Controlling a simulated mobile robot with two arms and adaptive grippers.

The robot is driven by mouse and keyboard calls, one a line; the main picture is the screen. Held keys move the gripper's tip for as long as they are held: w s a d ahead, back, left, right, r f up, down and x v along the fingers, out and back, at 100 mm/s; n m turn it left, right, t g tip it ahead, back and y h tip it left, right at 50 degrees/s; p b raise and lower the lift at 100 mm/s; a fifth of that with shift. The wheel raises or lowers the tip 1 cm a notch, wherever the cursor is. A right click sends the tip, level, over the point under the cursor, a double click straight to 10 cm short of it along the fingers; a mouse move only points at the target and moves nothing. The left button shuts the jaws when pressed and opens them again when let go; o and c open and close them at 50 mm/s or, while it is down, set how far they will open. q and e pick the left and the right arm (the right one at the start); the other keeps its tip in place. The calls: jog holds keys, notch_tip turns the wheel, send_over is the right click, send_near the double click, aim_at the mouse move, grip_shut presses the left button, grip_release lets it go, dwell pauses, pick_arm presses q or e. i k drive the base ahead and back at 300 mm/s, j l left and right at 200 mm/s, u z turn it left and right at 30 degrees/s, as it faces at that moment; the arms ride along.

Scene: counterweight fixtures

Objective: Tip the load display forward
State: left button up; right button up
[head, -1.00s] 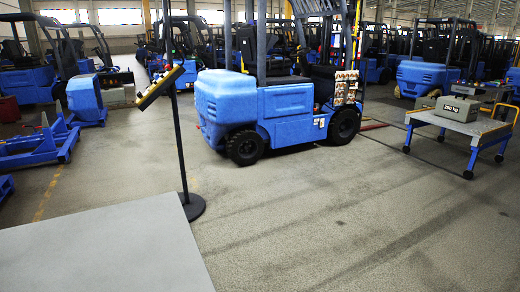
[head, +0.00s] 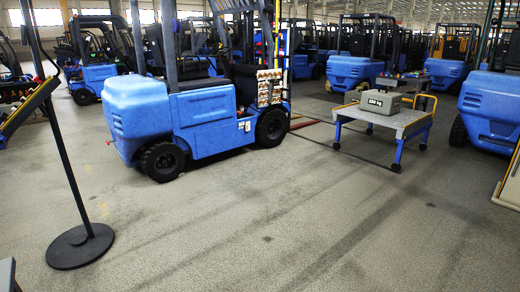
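What looks like the load display (head: 28,106), a dark panel with a yellow edge, is at the left edge of the head view. I cannot see the face of the panel clearly. Neither of my grippers is in view.
A blue forklift (head: 195,118) stands behind the stand. A grey cart (head: 405,117) with blue legs carries a grey weight block (head: 381,102) at right. Another blue forklift (head: 490,100) is at the right edge. The concrete floor (head: 270,225) in front is clear.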

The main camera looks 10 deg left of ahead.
aim_at(24, 35)
jog(key=i+u, duration=0.35)
jog(key=i, duration=0.2)
jog(key=i+l+u, duration=0.2)
jog(key=i+u, duration=0.15)
jog(key=i, duration=0.15)
